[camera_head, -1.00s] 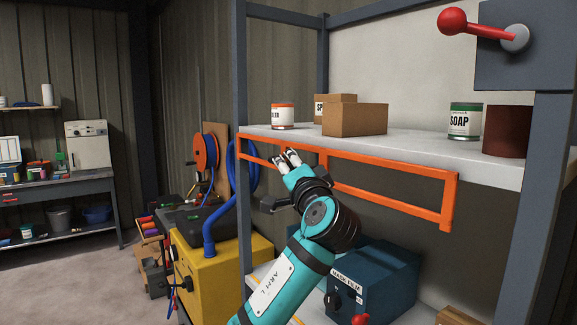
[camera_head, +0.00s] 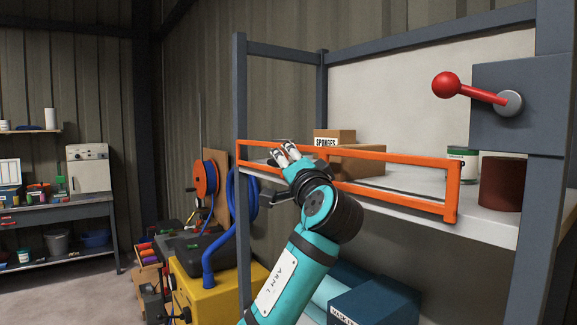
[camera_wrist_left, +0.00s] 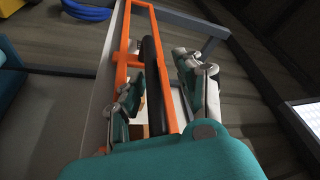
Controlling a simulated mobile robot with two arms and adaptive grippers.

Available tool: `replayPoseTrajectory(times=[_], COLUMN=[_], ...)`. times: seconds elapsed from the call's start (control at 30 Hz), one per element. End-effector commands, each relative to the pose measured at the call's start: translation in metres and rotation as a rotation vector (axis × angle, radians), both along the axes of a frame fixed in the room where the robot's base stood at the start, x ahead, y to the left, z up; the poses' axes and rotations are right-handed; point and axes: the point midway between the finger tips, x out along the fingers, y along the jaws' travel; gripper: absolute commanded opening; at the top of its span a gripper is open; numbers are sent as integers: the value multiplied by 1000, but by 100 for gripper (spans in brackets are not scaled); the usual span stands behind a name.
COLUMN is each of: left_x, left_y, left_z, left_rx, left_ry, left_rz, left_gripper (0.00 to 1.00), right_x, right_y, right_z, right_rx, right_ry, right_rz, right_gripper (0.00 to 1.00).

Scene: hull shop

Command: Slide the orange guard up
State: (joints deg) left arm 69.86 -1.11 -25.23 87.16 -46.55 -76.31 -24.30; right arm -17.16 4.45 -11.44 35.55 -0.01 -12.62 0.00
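The orange guard (camera_head: 391,187) is a long rectangular frame along the shelf's front. Its upper rail stands above the shelf board and its lower rail is near the board's front edge. My left gripper (camera_head: 285,153) is at the upper rail, left of the guard's middle. In the left wrist view, its two fingers (camera_wrist_left: 160,95) lie on either side of the guard's rail (camera_wrist_left: 136,35) and a dark bar (camera_wrist_left: 152,75) beside it. My right gripper is not in view.
On the shelf (camera_head: 485,221) behind the guard stand cardboard boxes (camera_head: 358,162), a green-white can (camera_head: 462,156) and a dark red cylinder (camera_head: 502,184). A red-knobbed lever (camera_head: 470,90) is on the right post. A yellow machine (camera_head: 215,290) with a blue hose stands lower left.

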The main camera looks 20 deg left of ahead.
Motion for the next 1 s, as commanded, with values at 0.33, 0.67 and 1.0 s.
replayPoseTrajectory(times=[0.33,0.67,1.0], left_x=[-5,-58,-95], left_y=[-5,-41,-64], left_z=[-5,-19,-27], left_rx=[-2,-2,-2], left_ry=[5,4,3], left_rz=[-1,-4,-1], left_gripper=[36,36,36], right_x=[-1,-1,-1], right_y=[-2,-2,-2], right_z=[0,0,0], right_rx=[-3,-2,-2], right_ry=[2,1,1], right_rz=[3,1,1], right_gripper=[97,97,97])
